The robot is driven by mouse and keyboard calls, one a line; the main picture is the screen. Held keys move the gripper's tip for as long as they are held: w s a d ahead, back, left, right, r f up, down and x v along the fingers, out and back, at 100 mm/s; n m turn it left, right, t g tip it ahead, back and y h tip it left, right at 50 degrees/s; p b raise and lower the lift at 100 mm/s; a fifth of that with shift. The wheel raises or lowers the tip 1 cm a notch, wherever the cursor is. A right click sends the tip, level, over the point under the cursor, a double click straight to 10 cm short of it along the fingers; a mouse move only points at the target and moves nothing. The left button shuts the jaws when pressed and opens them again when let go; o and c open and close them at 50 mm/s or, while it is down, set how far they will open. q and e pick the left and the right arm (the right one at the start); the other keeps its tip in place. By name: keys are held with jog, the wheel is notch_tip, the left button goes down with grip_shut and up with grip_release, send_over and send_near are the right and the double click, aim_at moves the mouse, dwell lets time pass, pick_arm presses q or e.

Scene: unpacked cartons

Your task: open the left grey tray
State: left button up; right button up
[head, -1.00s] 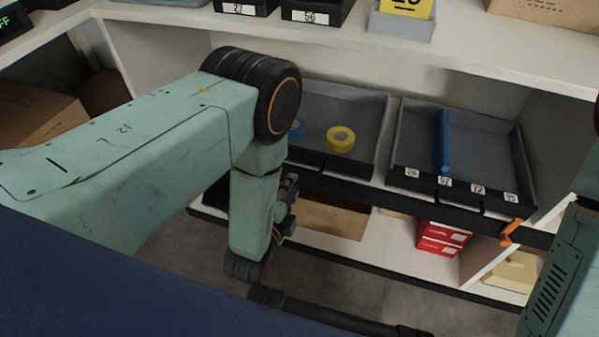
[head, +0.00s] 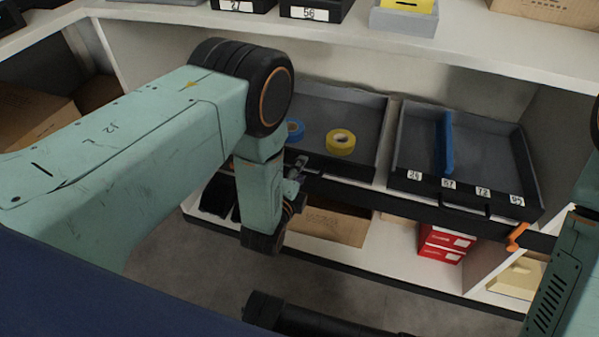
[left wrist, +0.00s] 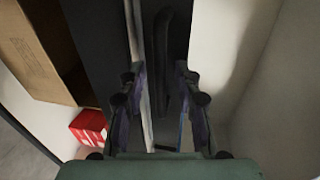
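The left grey tray (head: 362,108) is in the head view behind my left forearm. A blue tape roll (head: 295,130) and a yellow tape roll (head: 341,142) lie in it. Its left part is hidden by my arm. My left gripper (head: 298,170) is at the tray's dark front edge, partly hidden by the wrist. In the left wrist view my left gripper (left wrist: 162,95) has its two fingers apart. A dark bar handle (left wrist: 160,45) lies ahead, between the finger directions; contact cannot be told. My right gripper is out of view.
The right grey tray (head: 485,150) has a blue divider and white number labels. An orange piece (head: 516,237) sits at the front rail's right. Red boxes (head: 445,243) and a brown carton (head: 330,222) stand on the lower shelf. Bins (head: 317,10) stand on the top above.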

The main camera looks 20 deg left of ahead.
pick_arm(q)
jog(key=shift+c, duration=0.4)
grip_shut()
dwell(0.5)
